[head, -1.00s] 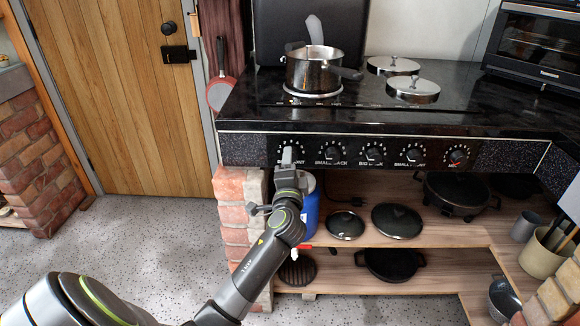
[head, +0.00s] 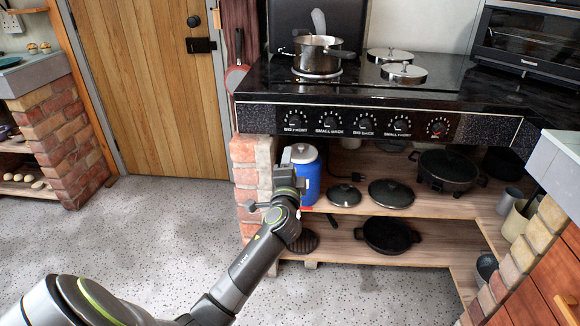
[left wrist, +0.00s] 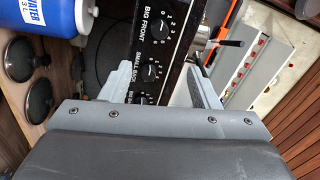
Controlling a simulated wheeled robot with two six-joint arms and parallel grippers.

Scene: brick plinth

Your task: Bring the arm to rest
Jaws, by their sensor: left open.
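My left gripper (head: 286,160) is in front of the brick pillar and the blue container, below the stove's knob panel (head: 360,124). It is open and empty, and apart from the panel. In the left wrist view its two spread fingers (left wrist: 162,84) show with the knob panel (left wrist: 155,40) behind them. The big front knob (head: 295,120) is the leftmost on the panel and clear of the gripper. My right gripper is in neither view.
The blue container (head: 309,178), dark lids (head: 391,194) and black pans (head: 388,235) are on the shelves below. Speckled floor (head: 160,225) is open at left.

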